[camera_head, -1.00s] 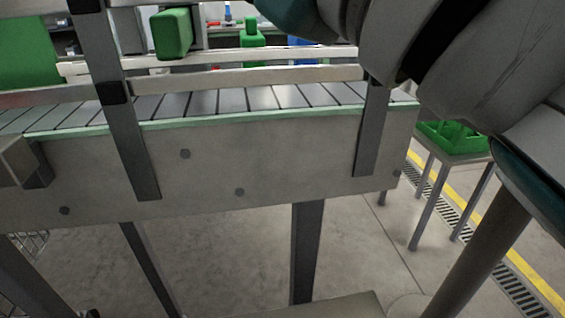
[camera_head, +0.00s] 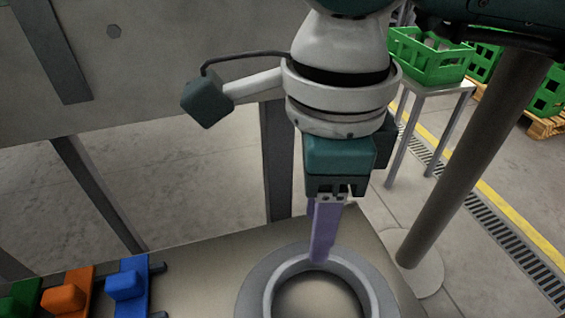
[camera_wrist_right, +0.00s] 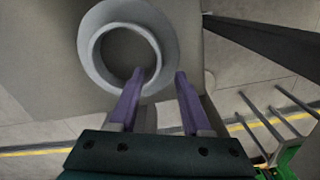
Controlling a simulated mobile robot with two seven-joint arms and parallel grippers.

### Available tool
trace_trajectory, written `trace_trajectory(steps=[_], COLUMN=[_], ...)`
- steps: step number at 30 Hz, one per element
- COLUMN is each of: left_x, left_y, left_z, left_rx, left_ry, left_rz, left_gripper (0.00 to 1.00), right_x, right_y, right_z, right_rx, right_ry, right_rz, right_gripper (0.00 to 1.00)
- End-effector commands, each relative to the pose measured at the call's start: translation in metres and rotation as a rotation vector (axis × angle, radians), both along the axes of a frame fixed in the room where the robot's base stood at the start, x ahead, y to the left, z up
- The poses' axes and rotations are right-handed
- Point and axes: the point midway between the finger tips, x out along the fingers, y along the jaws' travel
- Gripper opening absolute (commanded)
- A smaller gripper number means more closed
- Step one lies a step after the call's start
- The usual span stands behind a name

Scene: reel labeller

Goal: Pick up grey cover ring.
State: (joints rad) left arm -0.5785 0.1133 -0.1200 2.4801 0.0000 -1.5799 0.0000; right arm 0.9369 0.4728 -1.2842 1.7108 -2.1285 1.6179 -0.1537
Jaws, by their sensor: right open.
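The grey cover ring (camera_head: 256,290), a round flange with a raised collar around an open middle, lies on a grey-beige tabletop (camera_head: 215,265). The lower picture edge cuts it off in the head view. My right gripper (camera_head: 320,256) points down at its far rim. In the right wrist view the whole ring (camera_wrist_right: 90,45) shows, and the open purple fingers (camera_wrist_right: 161,74) appear on either side of the near-right part of its collar, one over the inside and one outside. I cannot tell whether they touch it. My left gripper is in neither view.
Blue (camera_head: 125,286), orange (camera_head: 68,295) and green (camera_head: 20,298) blocks stand in a row at the table's left. A conveyor's grey side panel (camera_head: 180,60) stands behind. A green crate (camera_head: 425,62) sits on a stand at the right. A dark post (camera_head: 470,150) rises right of the table.

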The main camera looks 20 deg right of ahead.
Motion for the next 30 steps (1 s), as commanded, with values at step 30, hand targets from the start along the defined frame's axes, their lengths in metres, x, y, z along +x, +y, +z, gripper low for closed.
trace_trajectory(steps=[30], left_x=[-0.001], left_y=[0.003], left_z=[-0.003], left_rx=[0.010], left_ry=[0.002], left_rz=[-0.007], left_gripper=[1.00], right_x=[-0.001], right_y=[-0.004], right_z=[-0.060], right_rx=[0.005], right_ry=[0.001], right_rz=[0.002], right_gripper=[0.17])
